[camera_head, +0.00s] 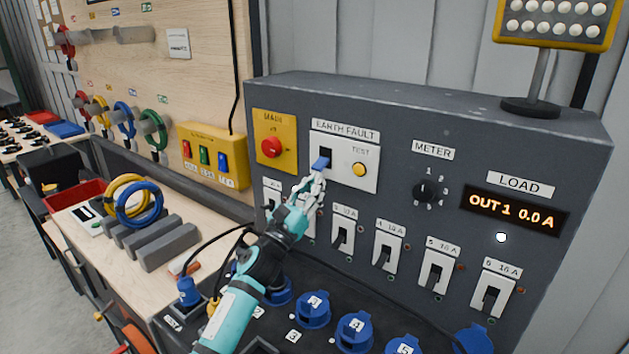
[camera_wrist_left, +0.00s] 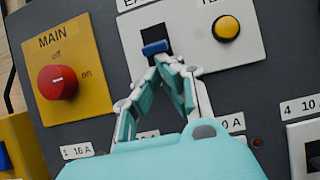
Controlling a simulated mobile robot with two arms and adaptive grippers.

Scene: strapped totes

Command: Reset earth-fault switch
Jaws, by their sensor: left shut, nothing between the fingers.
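The earth-fault switch has a blue lever (camera_head: 320,164) under a dark slot on a white plate (camera_head: 358,178) labelled EARTH FAULT. The lever also shows in the left wrist view (camera_wrist_left: 155,47), where it sits at the lower part of the slot. A yellow TEST button (camera_head: 359,170) is to its right. My left gripper (camera_head: 319,180) is shut and empty, its fingertips just below the blue lever. In the wrist view the fingertips (camera_wrist_left: 168,62) meet close under the lever; I cannot tell whether they touch it. My right gripper is not in view.
A red MAIN knob (camera_head: 271,148) on a yellow plate is left of the switch. Several breaker switches (camera_head: 389,247) line the panel below. A METER dial (camera_head: 427,191) and a display (camera_head: 512,211) reading OUT1 0.0 A are to the right. Blue sockets (camera_head: 356,332) stand below.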

